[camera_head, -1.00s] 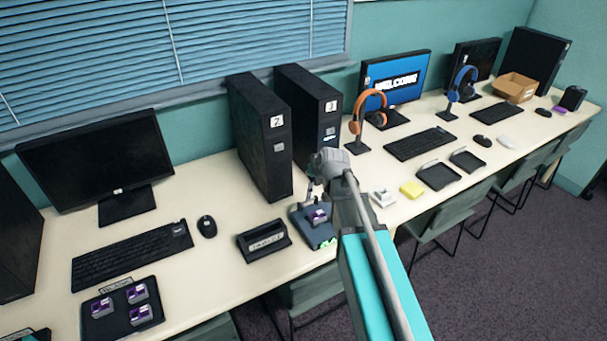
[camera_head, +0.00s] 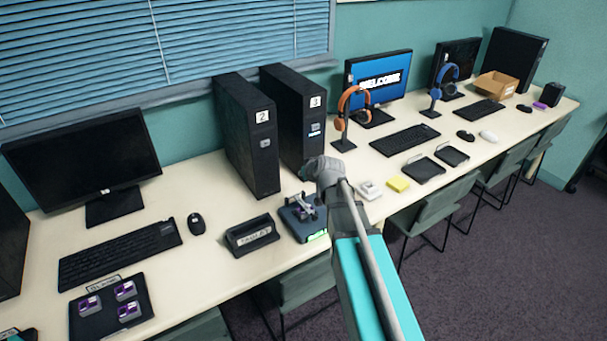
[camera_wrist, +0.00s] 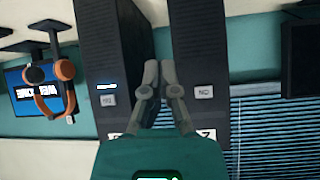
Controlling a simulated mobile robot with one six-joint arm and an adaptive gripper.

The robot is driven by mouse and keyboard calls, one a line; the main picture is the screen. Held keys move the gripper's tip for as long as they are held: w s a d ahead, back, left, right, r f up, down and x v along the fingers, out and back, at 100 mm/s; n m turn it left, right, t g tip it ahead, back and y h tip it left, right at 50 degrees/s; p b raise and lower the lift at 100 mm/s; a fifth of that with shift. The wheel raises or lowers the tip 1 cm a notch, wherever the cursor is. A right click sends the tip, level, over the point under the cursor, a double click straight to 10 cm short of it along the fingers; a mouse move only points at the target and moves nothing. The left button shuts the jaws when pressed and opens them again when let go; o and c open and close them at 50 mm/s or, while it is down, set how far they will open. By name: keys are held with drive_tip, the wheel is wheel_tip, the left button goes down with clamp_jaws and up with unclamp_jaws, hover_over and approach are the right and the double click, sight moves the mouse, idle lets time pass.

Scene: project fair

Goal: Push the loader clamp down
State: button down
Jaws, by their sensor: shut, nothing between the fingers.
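The loader (camera_head: 290,226) is a dark blue block near the table's front edge in the head view, with a green light on its front. Its grey clamp (camera_head: 303,207) appears to lie low across the top, over a small purple-and-grey piece that is partly hidden. My gripper (camera_head: 305,174) is above and behind the loader, close to the tower labelled 3; its fingers are hard to make out there. In the wrist view my gripper (camera_wrist: 159,68) is shut and empty, pointing toward the two towers. The loader cannot be made out in the wrist view.
Two dark towers, labelled 2 (camera_head: 248,150) and 3 (camera_head: 293,115), stand behind the loader. A labelled dark holder (camera_head: 251,238) is left of it. A dark tray (camera_head: 108,310) holds purple pieces.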

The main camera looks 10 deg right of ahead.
drive_tip(key=shift+w+a+f, duration=0.2)
drive_tip(key=shift+w+a, duration=0.05)
drive_tip(key=shift+w, duration=0.4)
drive_tip(key=shift+r, duration=0.2)
drive_tip(key=s+d+f+b, duration=0.1)
drive_tip(key=s+d, duration=0.2)
drive_tip(key=s, duration=0.5)
drive_tip(key=shift+s+d+f, duration=0.2)
drive_tip(key=shift+s+f, duration=0.1)
drive_tip(key=shift+s, duration=0.1)
idle(0.7)
idle(0.4)
